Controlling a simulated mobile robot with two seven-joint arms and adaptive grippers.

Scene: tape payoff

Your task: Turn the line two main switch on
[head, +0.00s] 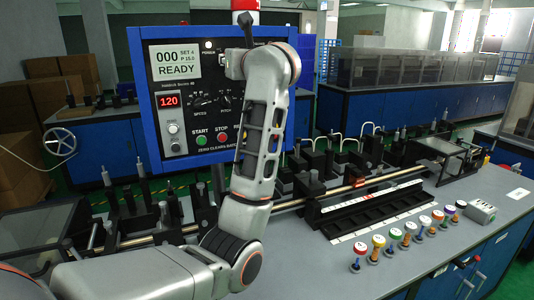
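A blue-framed control panel (188,133) stands at the left middle of the head view. Its screen (177,60) reads READY, and a red display (169,101) shows 120. A label reading POWER sits near the panel's upper middle. My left arm rises from the bottom left and crosses the panel's right part, hiding much of it. A dark piece at the arm's end, seemingly my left gripper (247,30), shows against the panel's upper edge; its fingers cannot be made out. I cannot make out a switch marked line two. My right gripper is not in view.
A long machine with a rod (330,192) runs across the grey bench (309,265) behind my arm. Several coloured-cap spools (395,235) and a small grey box (481,211) stand at the front right. A handwheel (59,142) is at the left.

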